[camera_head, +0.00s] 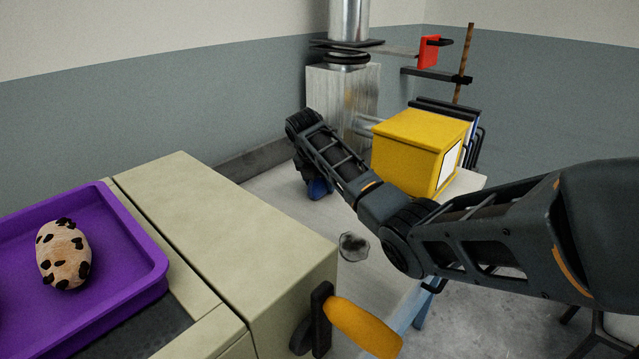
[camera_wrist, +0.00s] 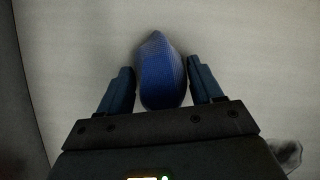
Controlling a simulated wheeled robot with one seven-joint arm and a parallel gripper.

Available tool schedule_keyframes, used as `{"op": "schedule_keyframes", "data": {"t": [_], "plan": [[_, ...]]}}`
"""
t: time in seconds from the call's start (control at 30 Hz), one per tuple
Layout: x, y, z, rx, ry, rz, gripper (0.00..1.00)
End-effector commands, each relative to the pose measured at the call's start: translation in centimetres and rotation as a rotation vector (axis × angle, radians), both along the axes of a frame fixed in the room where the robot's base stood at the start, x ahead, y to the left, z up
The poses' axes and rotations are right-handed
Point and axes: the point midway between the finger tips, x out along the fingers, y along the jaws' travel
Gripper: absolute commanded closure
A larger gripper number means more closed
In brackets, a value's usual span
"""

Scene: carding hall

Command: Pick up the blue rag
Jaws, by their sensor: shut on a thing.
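The blue rag (camera_head: 319,189) shows in the head view as a small dark blue lump at the end of my arm, low over the pale table top (camera_head: 268,192). In the wrist view the blue rag (camera_wrist: 161,72) is a bunched, rounded shape with a fine weave. My gripper (camera_wrist: 160,80) has one finger on each side of the rag and is shut on it. The wrist view does not show clearly whether the rag touches the surface below. In the head view my arm hides part of the gripper.
A yellow box (camera_head: 412,150) stands right of my arm. A beige cabinet (camera_head: 215,225) with a purple tray (camera_head: 120,245) holding a spotted cookie-like thing (camera_head: 64,254) is at left. A clear crumpled thing (camera_head: 354,246) lies near my arm. A metal column (camera_head: 340,95) stands behind.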

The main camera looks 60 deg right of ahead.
Motion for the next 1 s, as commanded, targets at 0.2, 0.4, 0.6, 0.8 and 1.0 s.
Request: {"op": "schedule_keyframes", "data": {"t": [0.2,0.4,0.6,0.8,1.0], "plan": [[0.1,-0.1,2.5,-0.003,-0.004,0.001,0.66],[0.1,-0.1,6.4,-0.004,-0.005,0.000,0.66],[0.1,-0.1,9.2,-0.002,-0.002,0.000,0.66],[0.0,0.0,10.0,-0.001,-0.001,0.000,0.66],[0.0,0.0,10.0,0.000,-0.001,0.000,0.36]]}}
